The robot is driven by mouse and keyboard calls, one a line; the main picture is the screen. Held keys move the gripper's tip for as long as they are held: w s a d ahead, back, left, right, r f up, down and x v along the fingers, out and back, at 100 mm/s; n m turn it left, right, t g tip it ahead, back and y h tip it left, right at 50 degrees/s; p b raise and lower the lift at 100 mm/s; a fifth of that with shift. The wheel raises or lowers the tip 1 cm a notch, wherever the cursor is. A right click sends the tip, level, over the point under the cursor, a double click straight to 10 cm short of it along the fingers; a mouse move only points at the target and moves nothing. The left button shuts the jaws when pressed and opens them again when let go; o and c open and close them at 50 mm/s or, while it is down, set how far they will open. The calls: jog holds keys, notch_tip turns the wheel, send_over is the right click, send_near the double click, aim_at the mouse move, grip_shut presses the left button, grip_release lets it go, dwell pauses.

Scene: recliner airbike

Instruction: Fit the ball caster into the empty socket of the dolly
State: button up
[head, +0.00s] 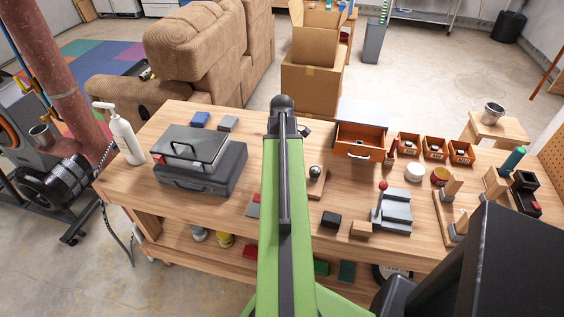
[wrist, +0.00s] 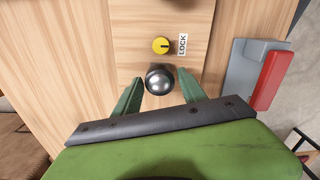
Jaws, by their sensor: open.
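The two green fingers are open, with a small gap on each side of the ball. In the head view a dark ball (head: 315,171) stands on a small wooden board (head: 317,188), just right of my arm. A wooden piece with upright blocks (head: 447,212), possibly the dolly, is farther right. Its socket cannot be made out. My arm hides the gripper in the head view.
A grey block (wrist: 241,77) with a red bar (wrist: 273,80) stands right of the board in the wrist view. On the workbench are a grey case (head: 200,165), a drawer unit (head: 360,135), orange bins (head: 435,148) and a red-knobbed grey fixture (head: 393,210).

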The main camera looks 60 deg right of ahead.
jog(key=shift+r, duration=0.1)
notch_tip(320, 180, up, 2)
jog(key=shift+p, duration=1.1)
jog(key=o, duration=0.5)
jog(key=shift+o, duration=0.2)
notch_tip(320, 180, up, 17)
jog(key=p, duration=1.7)
jog(key=shift+r, duration=0.15)
